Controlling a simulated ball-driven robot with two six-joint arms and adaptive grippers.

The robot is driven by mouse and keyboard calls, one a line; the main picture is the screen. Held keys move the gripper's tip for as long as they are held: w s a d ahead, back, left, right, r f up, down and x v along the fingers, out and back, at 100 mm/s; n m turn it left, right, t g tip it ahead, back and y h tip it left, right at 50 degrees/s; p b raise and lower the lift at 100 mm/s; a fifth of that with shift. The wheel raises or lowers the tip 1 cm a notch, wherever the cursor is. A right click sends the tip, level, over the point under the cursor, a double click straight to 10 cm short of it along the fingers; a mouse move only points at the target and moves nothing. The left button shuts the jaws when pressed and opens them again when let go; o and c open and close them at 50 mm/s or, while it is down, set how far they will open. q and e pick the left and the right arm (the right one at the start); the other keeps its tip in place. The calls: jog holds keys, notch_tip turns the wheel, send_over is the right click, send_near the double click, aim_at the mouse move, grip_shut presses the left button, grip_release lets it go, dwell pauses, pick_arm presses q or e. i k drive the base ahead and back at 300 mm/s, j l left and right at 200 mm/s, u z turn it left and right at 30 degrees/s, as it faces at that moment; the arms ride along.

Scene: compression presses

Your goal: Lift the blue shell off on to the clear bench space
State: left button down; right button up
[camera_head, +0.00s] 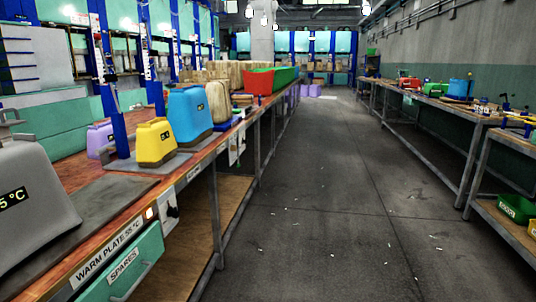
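The blue shell (190,113) stands upright on the left bench (192,167), behind the yellow shell (155,143). It seems to rest on a dark base, and its lower left part is hidden by the yellow shell. Bare wood of the bench shows at the left, around the dark warm plate (85,212). Neither of my grippers is in view.
A grey shell (35,200) stands on the near left. A purple shell (101,140) is beside a blue post. A tan block (218,101), a red bin (259,82) and a green bin (284,77) stand farther along. The aisle floor (330,200) is open.

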aim_at(189, 116)
jog(key=i+u, duration=0.4)
jog(key=i, duration=0.15)
jog(key=i+l+u, duration=0.4)
jog(key=i+l+z, duration=0.1)
jog(key=i+z, duration=0.15)
jog(key=i, duration=0.25)
